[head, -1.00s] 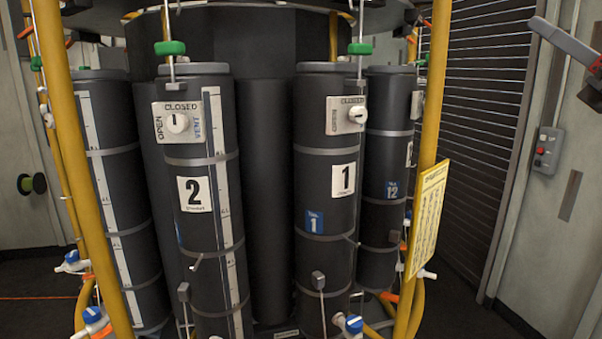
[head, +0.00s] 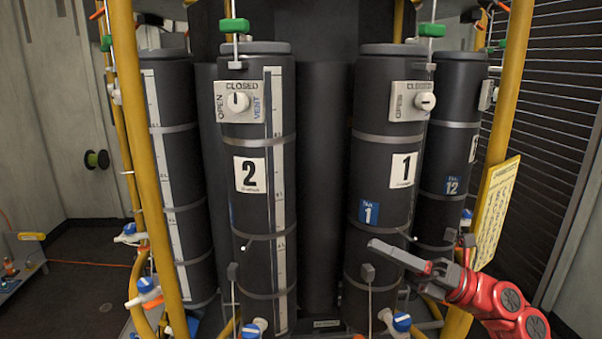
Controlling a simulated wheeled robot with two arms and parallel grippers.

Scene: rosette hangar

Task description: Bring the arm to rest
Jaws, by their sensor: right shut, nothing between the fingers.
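My right gripper (head: 385,250) is at the lower right of the head view, on a red arm (head: 500,300) that comes in from the right edge. Its grey fingers point left and lie together, empty. They show in front of the lower part of the black bottle marked 1 (head: 375,225); whether they touch it I cannot tell. My left gripper is not in view.
Black bottles marked 2 (head: 262,215) and 12 (head: 448,200) stand in a ring inside yellow posts (head: 150,150). Knob plates (head: 240,102) sit on bottles 2 and 1. Blue-handled valves (head: 402,322) are low down. A yellow placard (head: 495,212) hangs at the right.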

